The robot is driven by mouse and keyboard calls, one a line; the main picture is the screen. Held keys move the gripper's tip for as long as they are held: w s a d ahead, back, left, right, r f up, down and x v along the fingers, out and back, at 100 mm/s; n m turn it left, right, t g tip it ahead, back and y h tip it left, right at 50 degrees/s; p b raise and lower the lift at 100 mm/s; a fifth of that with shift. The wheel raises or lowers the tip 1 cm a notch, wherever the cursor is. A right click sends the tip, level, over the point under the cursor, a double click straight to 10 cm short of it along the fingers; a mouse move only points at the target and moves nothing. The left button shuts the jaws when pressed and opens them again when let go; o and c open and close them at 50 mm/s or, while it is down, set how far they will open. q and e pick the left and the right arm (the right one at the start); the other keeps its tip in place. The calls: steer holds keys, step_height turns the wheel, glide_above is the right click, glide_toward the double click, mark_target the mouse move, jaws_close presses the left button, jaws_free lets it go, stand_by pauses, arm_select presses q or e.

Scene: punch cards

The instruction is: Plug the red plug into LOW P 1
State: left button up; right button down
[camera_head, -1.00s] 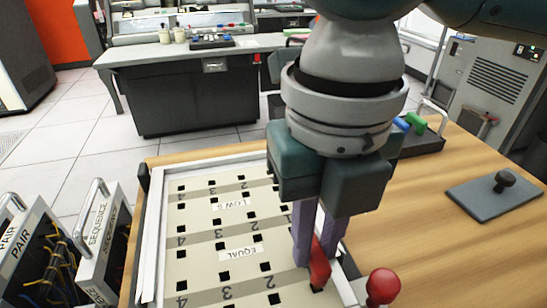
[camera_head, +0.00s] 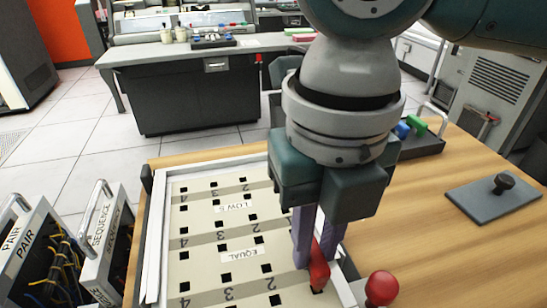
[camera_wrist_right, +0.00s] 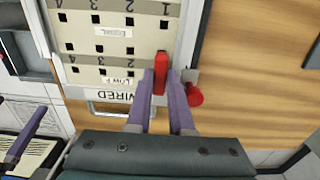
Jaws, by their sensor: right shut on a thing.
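The red plug (camera_head: 318,270) is held upright at the right side of the cream board (camera_head: 205,268), in the column marked 1 in the wrist view. My right gripper (camera_head: 318,246) is shut on it; its purple fingers also show in the right wrist view (camera_wrist_right: 163,100). The plug's lower end is at the board surface, by a hole near the right edge. I cannot tell whether it is inside. The LOW P label (camera_wrist_right: 117,82) lies left of the plug in the wrist view. A purple finger, seemingly of my left gripper (camera_wrist_right: 22,138), shows at the lower left there.
A red knob (camera_head: 381,288) stands close to the plug at the board's right edge. A grey plate with a black knob (camera_head: 494,196) and a dark tray (camera_head: 420,146) with blue and green pieces lie on the wooden table. Labelled panels (camera_head: 100,240) stand at the left.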

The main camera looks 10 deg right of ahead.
steer(key=shift+f, duration=0.6)
steer(key=shift+f, duration=0.2)
stand_by(0.4)
steer(key=c, duration=1.3)
jaws_free()
steer(key=o, duration=0.6)
steer(key=shift+a, duration=0.1)
steer(key=shift+r, duration=0.3)
step_height(320, 180, up, 9)
steer(key=shift+r+p, duration=0.2)
steer(key=shift+p, duration=0.6)
